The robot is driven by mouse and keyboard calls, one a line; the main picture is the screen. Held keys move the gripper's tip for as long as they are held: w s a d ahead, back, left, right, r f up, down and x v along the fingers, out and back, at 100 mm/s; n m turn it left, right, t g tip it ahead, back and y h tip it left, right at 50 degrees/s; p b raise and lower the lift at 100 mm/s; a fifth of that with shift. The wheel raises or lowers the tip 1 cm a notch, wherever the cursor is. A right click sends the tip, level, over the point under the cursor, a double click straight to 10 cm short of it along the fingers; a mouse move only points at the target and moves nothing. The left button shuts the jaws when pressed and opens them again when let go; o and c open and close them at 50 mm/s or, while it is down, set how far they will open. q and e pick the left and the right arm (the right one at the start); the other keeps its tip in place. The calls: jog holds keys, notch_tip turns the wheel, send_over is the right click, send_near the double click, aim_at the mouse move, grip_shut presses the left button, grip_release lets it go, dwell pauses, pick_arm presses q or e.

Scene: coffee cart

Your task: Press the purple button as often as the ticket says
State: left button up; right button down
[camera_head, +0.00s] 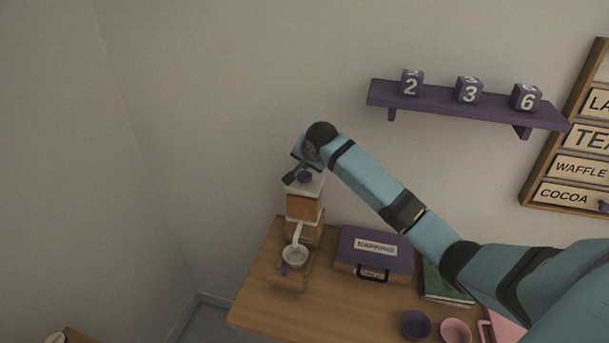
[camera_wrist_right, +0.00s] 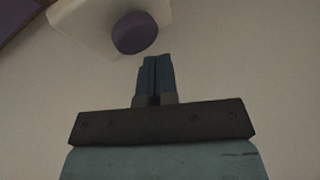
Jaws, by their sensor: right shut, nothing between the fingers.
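The purple button (camera_head: 305,177) is a round knob on the white top of an orange and white machine (camera_head: 303,207) at the table's left end. The button also shows in the right wrist view (camera_wrist_right: 135,33), on a pale block. My right gripper (camera_head: 289,179) is at the height of the machine's top, just left of the button in the head view. Its fingers (camera_wrist_right: 156,62) are together and empty, with the tips close to the button; I cannot tell if they touch. I cannot make out a ticket. My left gripper is not in view.
A purple case (camera_head: 376,250), a green book (camera_head: 445,283), a dark purple cup (camera_head: 415,324) and a pink cup (camera_head: 456,331) are on the table. A purple shelf (camera_head: 440,104) holds cubes showing 2, 3 and 6. A menu board (camera_head: 543,197) hangs at right.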

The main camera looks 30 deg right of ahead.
aim_at(306, 174)
jog(key=shift+f, duration=0.45)
jog(key=shift+f, duration=0.4)
dwell(0.5)
jog(key=shift+f, duration=0.4)
dwell(0.6)
jog(key=shift+r, duration=1.2)
jog(key=shift+r, duration=2.55)
